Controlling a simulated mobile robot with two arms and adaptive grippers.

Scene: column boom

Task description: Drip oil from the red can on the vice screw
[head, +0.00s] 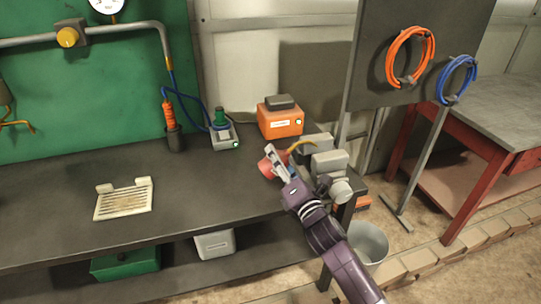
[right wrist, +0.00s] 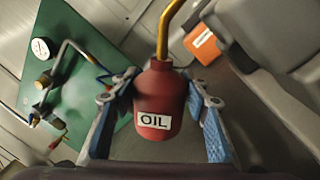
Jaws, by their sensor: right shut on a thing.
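The red oil can (head: 266,169) is held by my right gripper (head: 279,168) at the right end of the bench. In the right wrist view the can (right wrist: 158,105) shows its OIL label between the two blue-padded fingers (right wrist: 160,110), which are shut on its body. Its brass spout (head: 299,144) reaches right towards the grey vice (head: 329,163). I cannot tell whether the tip is directly over the screw or whether oil is coming out. The vice also shows large at the right of the right wrist view (right wrist: 290,40). My left gripper is not in view.
An orange box (head: 279,121) and a small grey unit with a green top (head: 222,130) stand behind the can. A cream slotted tray (head: 124,201) lies on the left of the dark bench (head: 60,212). A bucket (head: 369,244) stands below the vice. The middle of the bench is clear.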

